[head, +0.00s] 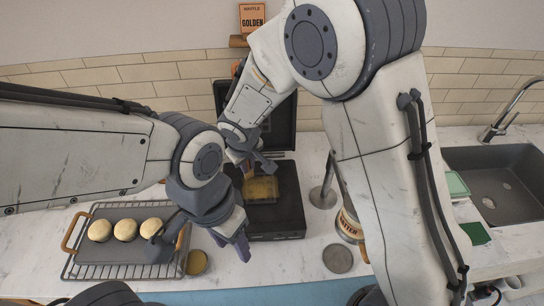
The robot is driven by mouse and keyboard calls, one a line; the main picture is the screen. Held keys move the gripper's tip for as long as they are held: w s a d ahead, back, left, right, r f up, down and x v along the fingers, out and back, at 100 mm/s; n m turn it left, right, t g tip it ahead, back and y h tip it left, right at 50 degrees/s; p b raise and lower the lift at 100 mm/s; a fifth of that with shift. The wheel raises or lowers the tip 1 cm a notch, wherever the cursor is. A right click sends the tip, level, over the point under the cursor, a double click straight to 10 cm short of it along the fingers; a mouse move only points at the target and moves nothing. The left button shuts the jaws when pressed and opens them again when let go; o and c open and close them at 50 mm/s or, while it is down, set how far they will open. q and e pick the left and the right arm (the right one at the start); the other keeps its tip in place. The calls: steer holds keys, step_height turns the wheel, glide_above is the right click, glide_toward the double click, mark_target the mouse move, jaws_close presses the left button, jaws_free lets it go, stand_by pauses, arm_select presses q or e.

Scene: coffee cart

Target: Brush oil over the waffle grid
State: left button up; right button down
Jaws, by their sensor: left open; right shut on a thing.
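The black waffle iron (290,205) stands open at the middle of the counter, with its lid (284,125) raised at the back. A yellowish patch (262,189) shows over its lower plate; I cannot tell if it is the brush head or coated grid. My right gripper (247,168) is above the back left of that plate, shut on a thin tool, probably the brush, mostly hidden by the gripper and arm. My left gripper (236,244) is open and empty by the iron's front left corner. A small round dish with a yellowish top (196,262), perhaps the oil, sits left of it.
A dark tray (120,216) with three round cakes lies on a wire rack (100,271) at left. A batter container (349,224), partly behind my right arm, and a grey disc (338,259) are at right. A sink (500,178) is far right. Counter front of the iron is clear.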

steer(key=shift+w, duration=0.4)
step_height(320, 180, up, 4)
steer(key=shift+s+f+p, duration=0.15)
steer(key=shift+f+p, duration=0.05)
steer(key=shift+p, duration=0.95)
steer(key=shift+r+p, duration=0.25)
steer(key=shift+p, duration=0.05)
arm_select(q)
steer(key=shift+w+r+p, duration=0.15)
steer(key=shift+r+p, duration=0.6)
steer(key=shift+r, duration=0.7)
steer(key=shift+w+r+p, duration=0.15)
steer(key=shift+r+p, duration=0.55)
steer(key=shift+r, duration=0.75)
arm_select(e)
steer(key=shift+r, duration=2)
